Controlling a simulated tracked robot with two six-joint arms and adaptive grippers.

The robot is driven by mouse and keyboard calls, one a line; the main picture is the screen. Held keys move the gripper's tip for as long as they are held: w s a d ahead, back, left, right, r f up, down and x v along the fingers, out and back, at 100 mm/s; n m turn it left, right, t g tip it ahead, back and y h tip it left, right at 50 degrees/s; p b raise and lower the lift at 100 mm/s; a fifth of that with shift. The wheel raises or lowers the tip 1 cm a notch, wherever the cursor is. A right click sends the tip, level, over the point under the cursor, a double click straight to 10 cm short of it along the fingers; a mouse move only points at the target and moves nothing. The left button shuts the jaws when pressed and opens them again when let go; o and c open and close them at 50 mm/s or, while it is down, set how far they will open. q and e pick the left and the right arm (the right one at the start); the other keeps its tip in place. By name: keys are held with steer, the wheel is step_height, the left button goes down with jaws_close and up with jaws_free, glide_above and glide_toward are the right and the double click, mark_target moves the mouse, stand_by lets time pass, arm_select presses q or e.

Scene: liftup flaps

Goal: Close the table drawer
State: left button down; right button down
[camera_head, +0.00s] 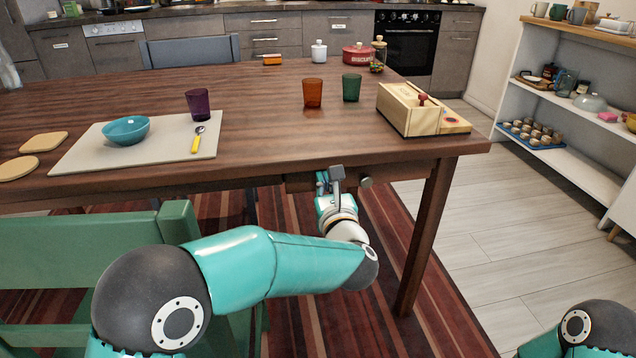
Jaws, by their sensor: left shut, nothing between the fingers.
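The wooden table (300,160) spans the view. The table drawer (300,186) is a narrow wooden front under the near edge, right of the middle, mostly hidden behind my left gripper. A round grey knob (366,182) shows just right of the gripper. My left gripper (330,176) is shut and empty, with its fingertips at the drawer front below the tabletop edge. I cannot tell whether it touches the front or how far the drawer stands out. At the bottom right only a part of my right arm shows; its gripper is out of view.
A wooden box (408,110) sits at the table's right corner. Orange (312,93) and green (351,88) cups stand behind the drawer area. A placemat (80,155) holds a blue bowl (126,130). A green chair (60,255) stands at the left, near my left arm. Floor is free at right.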

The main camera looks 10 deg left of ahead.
arm_select(q)
steer(key=shift+w, duration=0.1)
steer(key=b+x, duration=0.1)
steer(key=x, duration=0.3)
steer(key=shift+w+a, duration=0.2)
steer(key=shift+w, duration=0.1)
steer(key=shift+r, duration=0.1)
